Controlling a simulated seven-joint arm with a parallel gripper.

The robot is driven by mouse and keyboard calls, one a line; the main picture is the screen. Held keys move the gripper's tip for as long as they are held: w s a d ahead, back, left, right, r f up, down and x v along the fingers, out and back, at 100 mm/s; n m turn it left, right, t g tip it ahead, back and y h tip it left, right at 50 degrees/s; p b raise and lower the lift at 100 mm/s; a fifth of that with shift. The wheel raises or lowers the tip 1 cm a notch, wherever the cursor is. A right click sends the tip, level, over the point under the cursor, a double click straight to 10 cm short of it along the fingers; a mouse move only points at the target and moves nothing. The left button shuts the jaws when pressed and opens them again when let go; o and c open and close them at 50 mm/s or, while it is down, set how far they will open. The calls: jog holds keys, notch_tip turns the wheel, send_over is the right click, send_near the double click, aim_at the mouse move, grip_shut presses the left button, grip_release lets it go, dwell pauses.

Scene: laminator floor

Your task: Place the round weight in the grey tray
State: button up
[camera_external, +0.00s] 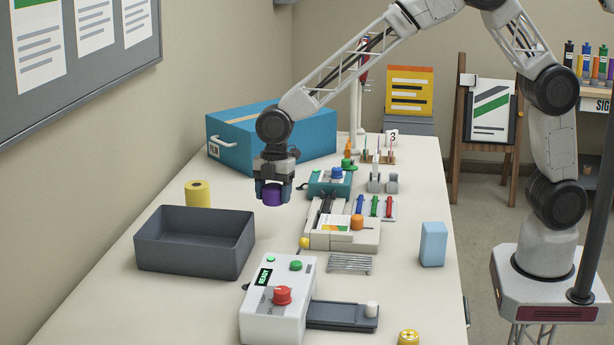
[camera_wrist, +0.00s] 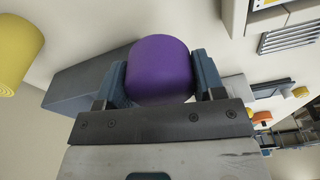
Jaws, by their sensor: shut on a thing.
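My gripper (camera_external: 272,190) is shut on a purple round weight (camera_external: 271,195) and holds it in the air above the table. In the wrist view the purple weight (camera_wrist: 160,68) sits between the two blue-grey fingers. The grey tray (camera_external: 195,242) stands on the table to the left of and nearer the camera than my gripper. It is open at the top, and no object shows in the part of its inside that I can see. In the wrist view the grey tray (camera_wrist: 85,82) shows partly behind the left finger.
A yellow roll (camera_external: 199,194) stands behind the tray, and a blue box (camera_external: 250,135) is at the back. A grey machine with a red button (camera_external: 282,295) is right of the tray. Several devices and a light blue block (camera_external: 433,244) fill the right side.

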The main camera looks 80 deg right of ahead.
jog(key=shift+w, duration=0.1)
jog(key=shift+w+a+r+m, duration=0.1)
jog(key=shift+w+a+m, duration=0.3)
jog(key=shift+w, duration=0.45)
jog(key=w+a+m, duration=0.4)
jog(key=w+a, duration=0.2)
jog(key=w, duration=0.4)
jog(key=w+a+m+t, duration=0.1)
jog(key=w+a+m, duration=0.3)
jog(key=w+a, duration=0.3)
jog(key=w, duration=0.3)
jog(key=shift+r+h, duration=0.3)
jog(key=shift+a, duration=0.1)
jog(key=shift+f, duration=3.15)
jog(key=shift+f, duration=0.1)
jog(key=shift+f, duration=1.8)
jog(key=shift+f, duration=0.1)
